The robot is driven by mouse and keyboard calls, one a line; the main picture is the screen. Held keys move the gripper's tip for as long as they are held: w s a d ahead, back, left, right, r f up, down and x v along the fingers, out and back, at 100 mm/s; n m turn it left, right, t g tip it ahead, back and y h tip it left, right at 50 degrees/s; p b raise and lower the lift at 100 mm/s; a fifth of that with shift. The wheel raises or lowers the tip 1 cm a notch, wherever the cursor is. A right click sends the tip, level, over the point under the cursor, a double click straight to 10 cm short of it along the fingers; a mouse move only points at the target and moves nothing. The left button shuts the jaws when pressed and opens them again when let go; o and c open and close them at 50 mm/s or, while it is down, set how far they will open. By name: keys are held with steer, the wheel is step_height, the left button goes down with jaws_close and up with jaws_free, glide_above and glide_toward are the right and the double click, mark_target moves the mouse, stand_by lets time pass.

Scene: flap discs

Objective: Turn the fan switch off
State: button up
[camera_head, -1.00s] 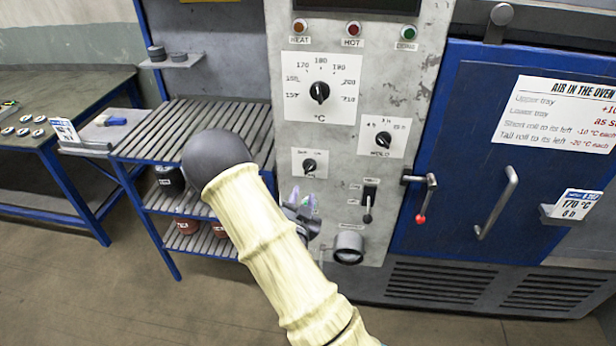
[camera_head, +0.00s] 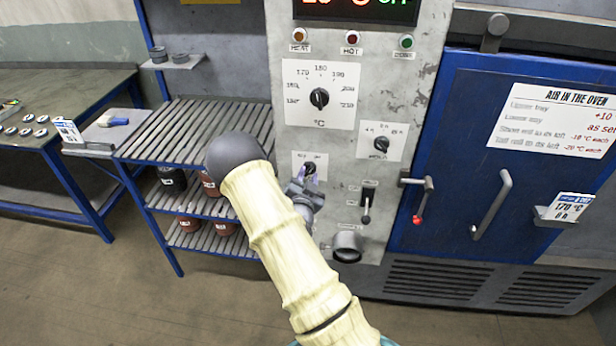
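The control panel (camera_head: 285,135) of the oven faces me. A small black knob (camera_head: 310,167) sits on a white plate low on the panel; its caption is partly covered and I cannot read it clearly. A black lever switch (camera_head: 367,203) is to its right, apart from my gripper. My gripper (camera_head: 309,178) is right at the small knob, its pale purple fingertips over the knob's lower part. Whether the fingers touch the knob, and how wide they are apart, is too small to tell.
A large temperature knob (camera_head: 319,98) and a timer knob (camera_head: 381,144) are above. A round port (camera_head: 347,247) sticks out below. The blue oven door (camera_head: 450,190) with its red-tipped latch (camera_head: 418,218) is right. A slatted rack (camera_head: 190,130) stands left.

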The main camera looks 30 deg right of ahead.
jaws_close()
steer(key=shift+n+b, duration=0.4)
steer(key=shift+b, duration=0.05)
steer(key=n+b, duration=0.3)
steer(key=n, duration=0.1)
steer(key=shift+f+b, duration=0.15)
steer(key=shift+b, duration=0.2)
steer(key=n+b, duration=0.2)
steer(key=n, duration=0.2)
steer(key=shift+a, duration=0.1)
steer(key=shift+n+b, duration=0.45)
steer(key=shift+n, duration=1.15)
steer(key=shift+o, duration=0.9)
jaws_free()
steer(key=shift+w, duration=0.1)
